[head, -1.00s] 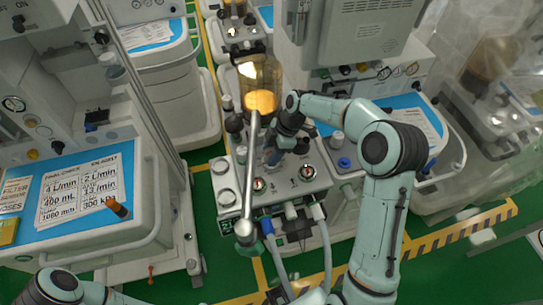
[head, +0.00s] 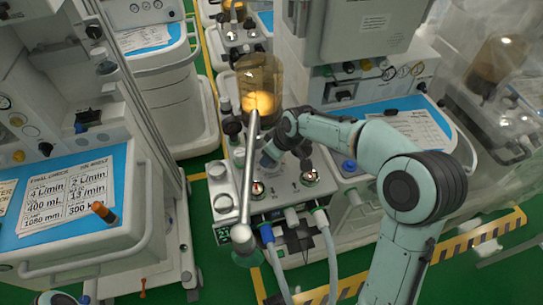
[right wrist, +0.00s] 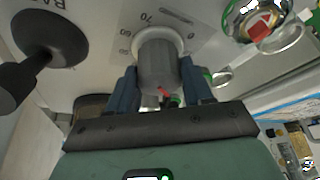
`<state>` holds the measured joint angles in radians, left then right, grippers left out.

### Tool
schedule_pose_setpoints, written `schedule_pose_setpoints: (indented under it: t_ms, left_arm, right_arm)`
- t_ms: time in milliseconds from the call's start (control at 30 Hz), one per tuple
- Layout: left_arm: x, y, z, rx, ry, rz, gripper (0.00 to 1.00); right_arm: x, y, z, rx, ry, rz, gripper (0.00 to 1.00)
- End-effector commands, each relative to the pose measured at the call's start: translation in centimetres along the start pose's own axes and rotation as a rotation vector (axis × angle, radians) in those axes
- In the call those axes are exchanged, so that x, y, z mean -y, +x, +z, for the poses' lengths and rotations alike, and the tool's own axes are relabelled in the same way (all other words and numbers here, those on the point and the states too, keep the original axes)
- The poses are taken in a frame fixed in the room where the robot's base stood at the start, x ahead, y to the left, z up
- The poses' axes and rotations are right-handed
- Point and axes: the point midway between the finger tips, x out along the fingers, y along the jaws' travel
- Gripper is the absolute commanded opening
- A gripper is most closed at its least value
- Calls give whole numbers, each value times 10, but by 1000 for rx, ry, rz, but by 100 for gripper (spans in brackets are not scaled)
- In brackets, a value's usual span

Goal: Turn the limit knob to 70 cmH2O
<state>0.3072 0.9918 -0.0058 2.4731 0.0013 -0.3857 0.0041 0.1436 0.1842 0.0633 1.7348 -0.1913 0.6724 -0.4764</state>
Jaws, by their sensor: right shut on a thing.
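The limit knob (right wrist: 157,62) is a grey cylinder in a pale collar on the machine's panel, in the right wrist view. The printed scale beside it shows "60" and "70" at its upper left and a bar marking at its upper right. A small red mark shows on the knob's near end. My right gripper (right wrist: 158,75) is shut on the knob, with one blue finger on each side. In the head view my right gripper (head: 268,158) reaches the panel from the right and hides the knob.
A black knob (right wrist: 48,40) stands left of the gripper, and a round gauge with red (right wrist: 259,26) stands right. In the head view, a silver rod (head: 249,175) crosses the machine and an amber bellows (head: 262,92) stands behind. Pale hoses (head: 275,262) hang in front.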

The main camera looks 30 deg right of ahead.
Motion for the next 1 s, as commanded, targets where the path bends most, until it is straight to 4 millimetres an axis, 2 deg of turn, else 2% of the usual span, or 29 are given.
schedule_pose_setpoints:
  t_ms: [500, 1000]
  left_arm:
    - [3, 12, -4, -10, 1, 2, 50]
    - [3, 15, -6, -16, 1, 4, 50]
  right_arm:
    - [1, 1, 2, 6, 340, 142, 20]
    - [2, 1, 2, 10, 425, 175, 20]
